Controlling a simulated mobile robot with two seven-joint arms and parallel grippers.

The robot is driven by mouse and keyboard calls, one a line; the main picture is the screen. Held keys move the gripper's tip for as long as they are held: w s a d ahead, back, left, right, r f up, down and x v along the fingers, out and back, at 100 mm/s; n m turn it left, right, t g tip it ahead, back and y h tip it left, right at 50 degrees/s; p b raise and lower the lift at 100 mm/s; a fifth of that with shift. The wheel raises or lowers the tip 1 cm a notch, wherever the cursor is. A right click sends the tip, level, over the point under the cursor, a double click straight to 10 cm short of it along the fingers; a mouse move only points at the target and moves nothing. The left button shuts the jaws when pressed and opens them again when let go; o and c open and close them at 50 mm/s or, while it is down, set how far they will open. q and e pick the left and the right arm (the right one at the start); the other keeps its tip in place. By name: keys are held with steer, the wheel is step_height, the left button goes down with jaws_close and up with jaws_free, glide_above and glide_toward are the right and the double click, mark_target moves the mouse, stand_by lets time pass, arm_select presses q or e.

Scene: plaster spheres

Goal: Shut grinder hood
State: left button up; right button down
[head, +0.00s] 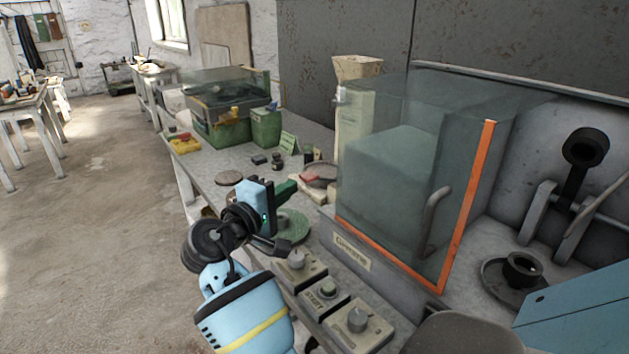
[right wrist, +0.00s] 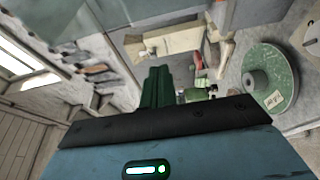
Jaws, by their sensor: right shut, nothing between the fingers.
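The grinder hood (head: 400,130) is a clear box with orange edging along its lower front and right edges, in the middle right of the head view. A grey curved handle (head: 433,222) is on its front, near the right edge. The hood surrounds a pale block, and its lower edge appears to lie along the grey machine base (head: 350,250); I cannot tell whether it is fully closed. My right gripper (head: 287,188) is left of the hood, apart from it, with green fingers shut and empty. The shut fingers also show in the right wrist view (right wrist: 157,88). My left gripper is not in view.
Control boxes with knobs (head: 328,295) stand along the bench front. A green disc (head: 292,225) lies beside my right gripper. A second machine with a clear cover (head: 225,90) stands farther back. Open floor (head: 90,200) lies to the left.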

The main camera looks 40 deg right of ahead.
steer(key=p+x, duration=0.1)
steer(key=x, duration=0.9)
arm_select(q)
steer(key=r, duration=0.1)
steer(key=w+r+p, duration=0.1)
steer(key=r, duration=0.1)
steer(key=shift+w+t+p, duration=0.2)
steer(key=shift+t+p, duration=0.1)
arm_select(e)
steer(key=s, duration=0.4)
steer(key=shift+a, duration=0.35)
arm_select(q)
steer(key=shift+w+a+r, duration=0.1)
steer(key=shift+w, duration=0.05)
arm_select(e)
steer(key=shift+f, duration=0.1)
